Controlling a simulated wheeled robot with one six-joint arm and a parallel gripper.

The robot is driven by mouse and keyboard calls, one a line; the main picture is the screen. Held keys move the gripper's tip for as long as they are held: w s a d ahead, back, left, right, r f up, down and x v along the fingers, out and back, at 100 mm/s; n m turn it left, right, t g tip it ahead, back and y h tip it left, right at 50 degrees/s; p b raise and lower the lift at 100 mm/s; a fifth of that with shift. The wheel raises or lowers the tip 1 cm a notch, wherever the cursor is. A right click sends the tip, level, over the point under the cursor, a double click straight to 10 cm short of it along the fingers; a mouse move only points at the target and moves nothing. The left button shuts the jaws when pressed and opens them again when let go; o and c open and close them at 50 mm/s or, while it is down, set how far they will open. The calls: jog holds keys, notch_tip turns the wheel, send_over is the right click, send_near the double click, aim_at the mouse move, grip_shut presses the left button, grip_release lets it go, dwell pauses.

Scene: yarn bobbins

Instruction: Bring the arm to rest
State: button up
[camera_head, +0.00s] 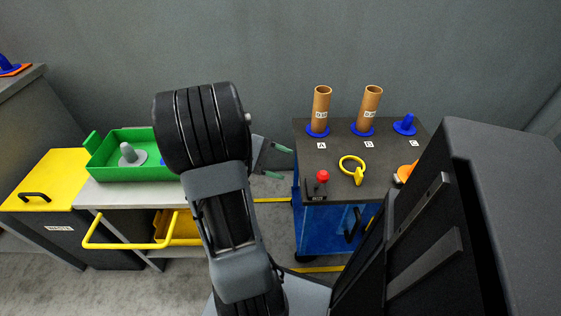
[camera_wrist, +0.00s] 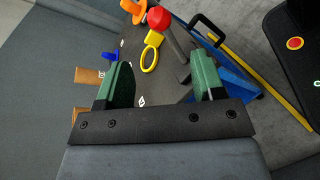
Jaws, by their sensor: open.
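My gripper (camera_head: 281,162) is open and empty. In the head view it points right, in the gap between the trolley and the dark-topped cabinet. In the wrist view its two green fingers (camera_wrist: 162,80) stand apart with nothing between them. My arm is bent in the middle of the head view and hides part of the green crate. Two brown bobbin tubes, one at A (camera_head: 320,105) and one at B (camera_head: 369,105), stand upright on blue bases. A blue peg at C (camera_head: 406,124) is bare.
The cabinet top (camera_head: 335,155) bears a red-knobbed lever (camera_head: 322,178), a yellow ring (camera_head: 353,169) and an orange item (camera_head: 406,173). At left, a green crate (camera_head: 97,167) holding a grey peg (camera_head: 128,153) sits on a trolley with a yellow handle (camera_head: 125,246). A yellow-lidded bin (camera_head: 50,175) stands beside it.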

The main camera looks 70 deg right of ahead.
dwell(0.4)
jog(key=w+a+r+n+t+p, duration=0.2)
jog(key=w+a+r+t+p, duration=0.4)
jog(key=a+r+p, duration=0.2)
jog(key=w+a+r+n+t+y+p, duration=0.1)
jog(key=w+a+r+t+p, duration=0.5)
jog(key=a, duration=0.6)
jog(key=w+a+r+n+t+y+p, duration=0.1)
jog(key=w+a+r+n+t+p, duration=0.3)
jog(key=a+r+p, duration=0.5)
jog(key=w+a+r+t, duration=0.1)
jog(key=w+t, duration=0.1)
jog(key=w, duration=0.1)
jog(key=shift+w+a+r+p, duration=0.3)
jog(key=shift+w+r+p, duration=0.05)
jog(key=shift+p, duration=0.05)
